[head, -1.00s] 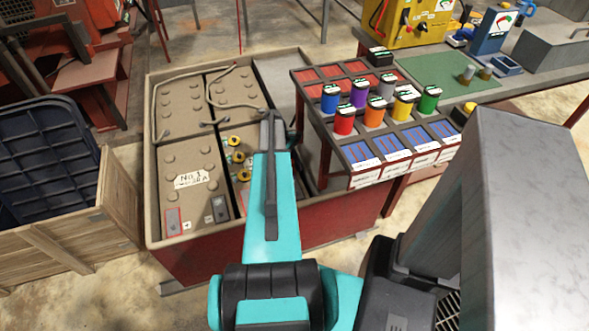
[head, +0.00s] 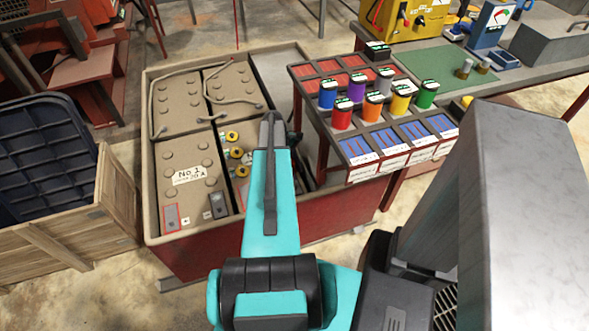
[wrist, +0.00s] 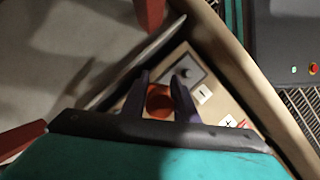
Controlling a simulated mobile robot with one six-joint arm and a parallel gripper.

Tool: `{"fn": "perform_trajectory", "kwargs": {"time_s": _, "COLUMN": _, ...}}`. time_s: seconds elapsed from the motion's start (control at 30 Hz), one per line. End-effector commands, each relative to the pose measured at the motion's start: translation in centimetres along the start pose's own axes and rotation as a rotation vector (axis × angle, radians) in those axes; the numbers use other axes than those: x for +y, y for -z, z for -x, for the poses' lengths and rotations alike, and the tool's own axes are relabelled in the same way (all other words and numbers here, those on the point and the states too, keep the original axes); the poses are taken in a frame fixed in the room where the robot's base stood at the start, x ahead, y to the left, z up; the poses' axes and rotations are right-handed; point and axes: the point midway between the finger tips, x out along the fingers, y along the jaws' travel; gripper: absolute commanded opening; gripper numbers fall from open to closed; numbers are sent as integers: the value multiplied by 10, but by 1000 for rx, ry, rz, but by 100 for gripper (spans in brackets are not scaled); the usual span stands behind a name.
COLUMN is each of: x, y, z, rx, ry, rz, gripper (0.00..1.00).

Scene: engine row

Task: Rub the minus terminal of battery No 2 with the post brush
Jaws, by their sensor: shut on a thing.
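My gripper (wrist: 162,98) is shut on the post brush (wrist: 159,98), seen from above as a round orange-red end between the fingers. In the wrist view a grey plate with a dark post (wrist: 185,74) lies just beyond the fingers, with a white tag bearing one dark bar (wrist: 203,94) beside it; this looks like the minus terminal. Whether the brush touches the post cannot be told. In the head view my gripper (head: 271,130) is over the battery box, and my arm hides most of the battery right of No 1. The brush is hidden there.
Battery No 1 (head: 188,161) lies at the left of the box (head: 148,195), with cables at the back. Yellow caps (head: 236,152) show beside my gripper. A rack of coloured pots (head: 341,118) stands close on the right. A wooden crate (head: 60,225) stands left.

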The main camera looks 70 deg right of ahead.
Motion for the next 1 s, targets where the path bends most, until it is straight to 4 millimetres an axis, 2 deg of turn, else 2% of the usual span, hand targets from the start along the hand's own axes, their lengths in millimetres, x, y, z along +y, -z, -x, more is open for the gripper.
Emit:
{"fn": "perform_trajectory", "kwargs": {"time_s": 0.23, "x": -2, "y": -3, "z": -1, "rx": 0, "ry": 0, "rz": 0, "gripper": 4}}
{"fn": "perform_trajectory", "kwargs": {"time_s": 0.7, "x": -19, "y": -21, "z": -9, "rx": -1, "ry": 2, "rz": 0, "gripper": 4}}
{"fn": "perform_trajectory", "kwargs": {"time_s": 1.0, "x": -22, "y": -24, "z": -12, "rx": -7, "ry": 7, "rz": 1, "gripper": 4}}
